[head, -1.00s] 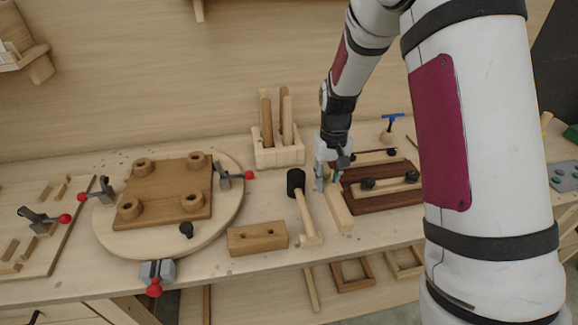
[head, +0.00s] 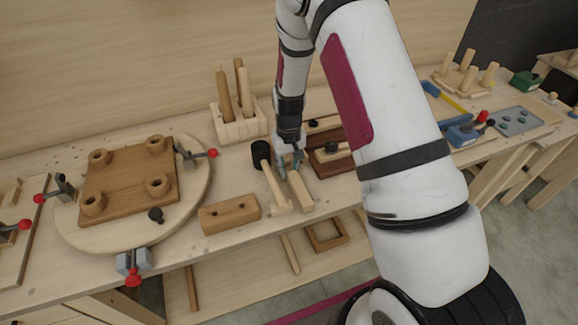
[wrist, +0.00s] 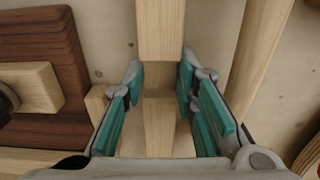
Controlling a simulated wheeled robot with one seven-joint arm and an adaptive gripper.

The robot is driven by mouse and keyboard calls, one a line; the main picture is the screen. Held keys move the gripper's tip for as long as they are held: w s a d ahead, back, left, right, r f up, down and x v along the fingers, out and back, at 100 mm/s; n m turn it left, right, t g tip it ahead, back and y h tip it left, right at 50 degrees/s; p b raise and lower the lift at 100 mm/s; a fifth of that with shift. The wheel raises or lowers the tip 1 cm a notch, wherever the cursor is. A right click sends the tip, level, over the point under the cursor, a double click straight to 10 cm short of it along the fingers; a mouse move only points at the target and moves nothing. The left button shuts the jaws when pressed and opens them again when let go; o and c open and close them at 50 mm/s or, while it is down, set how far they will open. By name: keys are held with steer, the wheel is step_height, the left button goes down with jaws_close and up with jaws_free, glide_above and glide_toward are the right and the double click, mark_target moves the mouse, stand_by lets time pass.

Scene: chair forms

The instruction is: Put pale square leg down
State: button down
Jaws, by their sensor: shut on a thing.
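The pale square leg (head: 301,193) lies along the bench top, just right of the mallet, its near end toward the front edge. My gripper (head: 290,160) is down at its far part and shut on it. In the wrist view the leg (wrist: 160,30) runs up the middle, between the teal finger pads of my gripper (wrist: 160,82). The leg looks level with the bench; I cannot tell whether it touches the top. The fingers hide part of its far end.
The black-headed mallet (head: 274,185) lies close on the left. A dark brown board (head: 334,163) is close on the right. A drilled wooden block (head: 229,214), a peg holder (head: 239,128) and a round board (head: 196,205) stand further left. My arm hides part of the bench.

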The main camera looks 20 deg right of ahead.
steer(key=shift+f, duration=0.15)
steer(key=c, duration=1.3)
jaws_free()
